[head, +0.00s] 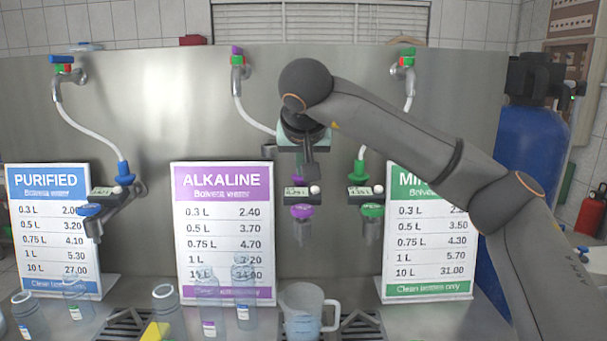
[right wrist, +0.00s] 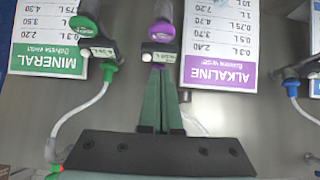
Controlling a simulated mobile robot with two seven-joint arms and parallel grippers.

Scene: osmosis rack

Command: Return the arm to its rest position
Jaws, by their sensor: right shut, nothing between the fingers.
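My right arm (head: 400,125) reaches in from the right, across the front of the steel back panel. Its gripper (head: 310,174) points down just above the purple dispenser (head: 302,211) in the head view. In the right wrist view, which is upside down, the green fingers (right wrist: 160,72) are together and empty. Their tips appear close to the purple dispenser's small display (right wrist: 158,57); I cannot tell whether they touch. My left gripper is not in view.
Blue (head: 90,210) and green (head: 372,211) dispensers flank the purple one. Price signs (head: 222,225) stand against the panel. A clear pitcher (head: 302,305) and several bottles (head: 165,300) stand below, near a yellow object (head: 155,331). A blue tank (head: 525,150) stands behind my right arm.

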